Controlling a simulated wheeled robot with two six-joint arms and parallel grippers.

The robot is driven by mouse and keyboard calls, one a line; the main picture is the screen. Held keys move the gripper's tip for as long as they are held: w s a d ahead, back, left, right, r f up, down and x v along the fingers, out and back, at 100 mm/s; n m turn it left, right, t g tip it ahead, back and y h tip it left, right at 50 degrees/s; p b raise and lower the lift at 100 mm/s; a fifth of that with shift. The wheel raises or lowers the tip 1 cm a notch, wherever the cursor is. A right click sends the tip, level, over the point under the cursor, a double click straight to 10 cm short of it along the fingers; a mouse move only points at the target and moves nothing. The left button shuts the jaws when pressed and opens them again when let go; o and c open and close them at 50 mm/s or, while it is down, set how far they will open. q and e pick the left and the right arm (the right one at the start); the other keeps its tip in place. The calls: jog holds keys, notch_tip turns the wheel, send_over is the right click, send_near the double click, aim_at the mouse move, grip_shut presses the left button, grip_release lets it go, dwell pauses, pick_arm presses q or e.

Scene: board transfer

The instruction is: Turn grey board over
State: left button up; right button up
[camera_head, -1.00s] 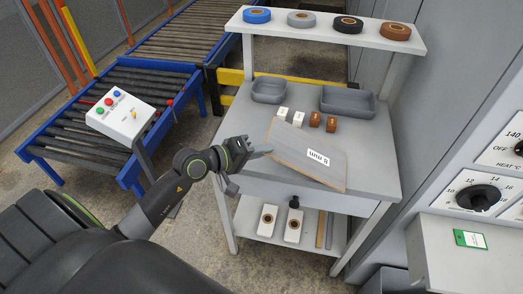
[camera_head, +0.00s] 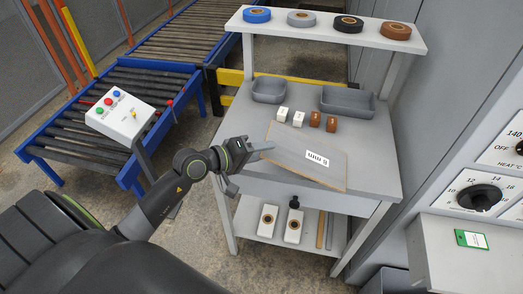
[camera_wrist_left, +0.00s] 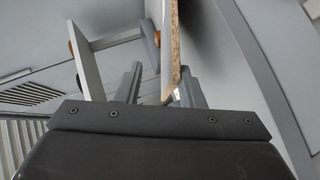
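The grey board (camera_head: 300,148) with a white printed label lies over the front of the grey workbench, its left end by my left gripper. It looks nearly flat; whether its near edge is fully down I cannot tell. My left gripper (camera_head: 265,148) is at the board's left edge, fingers pointing right. In the left wrist view the board (camera_wrist_left: 172,50) shows edge-on between the fingers of the gripper (camera_wrist_left: 160,88), close to the right finger, with a gap to the left finger. The gripper looks open. My right gripper is out of view.
Two grey bins (camera_head: 347,103) stand at the bench's back, with small white blocks (camera_head: 283,114) and brown blocks (camera_head: 331,124) before them. Tape rolls line the upper shelf (camera_head: 325,31). A control box (camera_head: 121,116) and roller conveyor (camera_head: 66,140) are left; a machine panel (camera_head: 479,197) is right.

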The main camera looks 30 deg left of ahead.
pick_arm(q)
jog(key=shift+r+p, duration=0.3)
jog(key=shift+p, duration=0.45)
jog(key=g+y+p, duration=0.1)
jog(key=p, duration=0.1)
jog(key=g+y+p, duration=0.1)
jog(key=g+p, duration=0.1)
jog(key=p, duration=0.1)
jog(key=shift+s+r, duration=0.15)
jog(key=shift+r, duration=0.1)
jog(key=g+y+p, duration=0.1)
jog(key=g+p, duration=0.2)
jog(key=shift+s+a+r+y, duration=0.15)
jog(key=shift+r+y, duration=0.05)
jog(key=shift+y, duration=0.2)
jog(key=shift+s+f+g+p, duration=0.1)
jog(key=shift+f+g+p, duration=0.15)
jog(key=shift+g, duration=0.35)
jog(key=shift+a, duration=0.1)
jog(key=shift+s+a+r, duration=0.35)
jog(key=shift+s+a, duration=0.05)
jog(key=shift+s, duration=0.3)
jog(key=shift+s+a+r, duration=0.3)
jog(key=shift+s+a, duration=0.05)
jog(key=shift+s, duration=0.35)
jog(key=o, duration=0.6)
jog(key=shift+w, duration=0.1)
jog(key=shift+c, duration=0.2)
